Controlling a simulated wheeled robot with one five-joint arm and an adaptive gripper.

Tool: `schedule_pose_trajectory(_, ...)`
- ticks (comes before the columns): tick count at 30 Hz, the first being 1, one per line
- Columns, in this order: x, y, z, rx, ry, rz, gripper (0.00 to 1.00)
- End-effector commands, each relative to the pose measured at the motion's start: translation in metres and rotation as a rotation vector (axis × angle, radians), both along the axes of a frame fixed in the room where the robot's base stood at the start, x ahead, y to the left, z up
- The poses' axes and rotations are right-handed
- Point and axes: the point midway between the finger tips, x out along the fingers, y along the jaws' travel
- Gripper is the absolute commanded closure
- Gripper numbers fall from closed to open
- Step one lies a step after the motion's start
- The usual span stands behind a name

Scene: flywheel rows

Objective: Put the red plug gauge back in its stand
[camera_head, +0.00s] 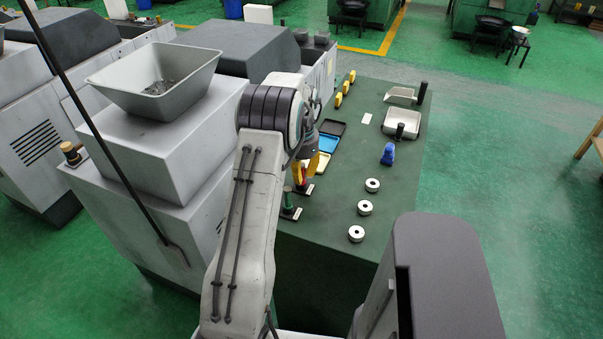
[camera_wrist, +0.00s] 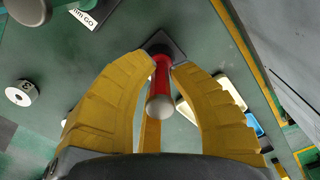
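The red plug gauge (camera_wrist: 160,77) shows in the wrist view with its pale round end towards the camera. Its far end meets or overlaps a dark square stand (camera_wrist: 176,46); I cannot tell whether it is seated. My gripper (camera_wrist: 161,66) has its yellow fingers on both sides of the gauge, their tips closed in on it near the stand. In the head view my gripper (camera_head: 312,170) is partly behind my arm, over the table's left side. The gauge is mostly hidden there, and a small stand (camera_head: 307,190) shows below.
A green plug gauge (camera_head: 288,201) stands close to the left. White rings (camera_head: 365,208), a blue object (camera_head: 388,154), trays (camera_head: 401,124) and yellow-handled items (camera_head: 345,87) lie on the green table (camera_head: 335,240). A grey machine with a hopper (camera_head: 160,85) borders the left side.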

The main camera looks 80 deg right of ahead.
Motion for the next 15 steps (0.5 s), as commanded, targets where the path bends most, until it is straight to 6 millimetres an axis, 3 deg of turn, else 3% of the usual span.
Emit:
schedule_pose_trajectory(7, 0.0000, 0.0000, 0.0002, 0.000, 0.000, 0.000, 0.61)
schedule_pose_trajectory(15, 0.0000, 0.0000, 0.0012, 0.000, 0.000, 0.000, 0.61)
